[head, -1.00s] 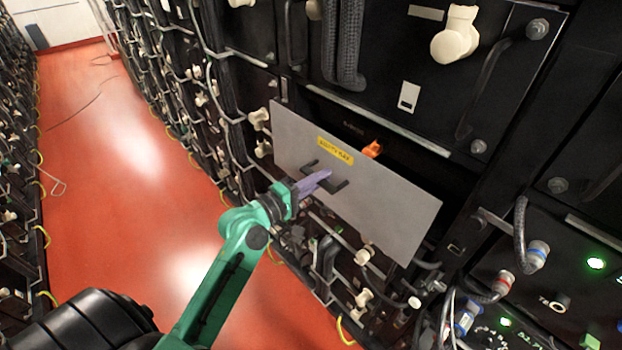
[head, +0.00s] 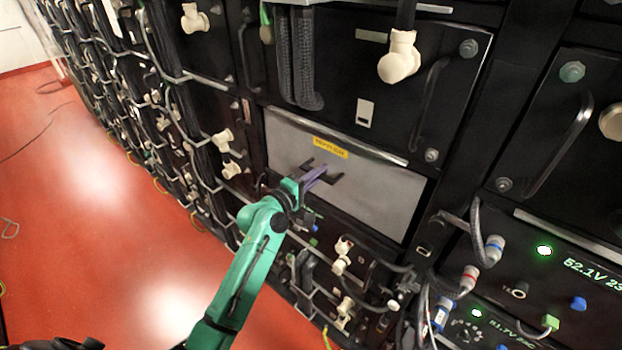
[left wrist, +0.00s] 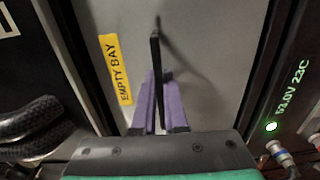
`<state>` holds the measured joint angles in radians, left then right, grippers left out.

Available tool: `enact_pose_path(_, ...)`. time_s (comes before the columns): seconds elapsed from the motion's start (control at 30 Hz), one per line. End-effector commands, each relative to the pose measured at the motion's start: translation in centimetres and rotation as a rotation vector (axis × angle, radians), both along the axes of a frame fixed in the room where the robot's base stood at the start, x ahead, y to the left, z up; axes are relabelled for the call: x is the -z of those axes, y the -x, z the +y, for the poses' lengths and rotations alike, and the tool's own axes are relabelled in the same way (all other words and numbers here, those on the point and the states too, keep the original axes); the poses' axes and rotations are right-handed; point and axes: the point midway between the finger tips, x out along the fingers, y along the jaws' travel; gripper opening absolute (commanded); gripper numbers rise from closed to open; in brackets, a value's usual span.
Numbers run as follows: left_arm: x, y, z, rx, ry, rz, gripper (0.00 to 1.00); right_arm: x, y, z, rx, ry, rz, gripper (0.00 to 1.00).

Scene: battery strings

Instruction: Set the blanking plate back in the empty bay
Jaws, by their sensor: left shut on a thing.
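The blanking plate (head: 375,198) is a flat grey panel with a yellow label and a black handle (head: 333,178). In the head view it stands across the bay opening, its edges close to the bay frame; I cannot tell whether it is fully flush. My left gripper (head: 314,177) has purple fingers shut on the plate's handle. In the left wrist view the fingers (left wrist: 158,103) are around the black handle (left wrist: 155,75), and the yellow label (left wrist: 116,70) reads "EMPTY BAY". The bay's inside is hidden behind the plate. My right gripper is not in view.
Above the plate is a black module (head: 400,85) with a cream connector (head: 400,57) and thick black cables (head: 300,60). Cables and connectors (head: 342,255) crowd below. A lit panel (head: 545,270) is at the right. The red floor (head: 90,200) is open at the left.

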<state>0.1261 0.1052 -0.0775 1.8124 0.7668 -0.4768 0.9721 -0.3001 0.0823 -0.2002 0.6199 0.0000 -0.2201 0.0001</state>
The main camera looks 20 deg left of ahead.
Motion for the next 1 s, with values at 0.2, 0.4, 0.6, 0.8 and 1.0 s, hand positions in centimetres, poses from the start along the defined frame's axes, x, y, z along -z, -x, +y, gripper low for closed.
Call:
enact_pose_path(0.2, 0.8, -0.5, -0.1, -0.002, 0.002, -0.007, 0.0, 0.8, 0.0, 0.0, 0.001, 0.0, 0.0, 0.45)
enact_pose_path(0.4, 0.8, -0.5, -0.1, -0.002, 0.002, -0.007, 0.0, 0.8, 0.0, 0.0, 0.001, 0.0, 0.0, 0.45)
enact_pose_path(0.6, 0.8, -0.5, -0.1, -0.002, 0.002, -0.007, 0.0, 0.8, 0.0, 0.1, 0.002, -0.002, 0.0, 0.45)
enact_pose_path(0.8, 1.1, -0.5, -0.1, -0.002, 0.002, -0.007, 0.0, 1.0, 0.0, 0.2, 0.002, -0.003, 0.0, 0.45)
enact_pose_path(1.0, 1.0, -0.5, -0.1, -0.002, 0.0, -0.003, 0.0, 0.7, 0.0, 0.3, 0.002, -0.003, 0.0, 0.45)
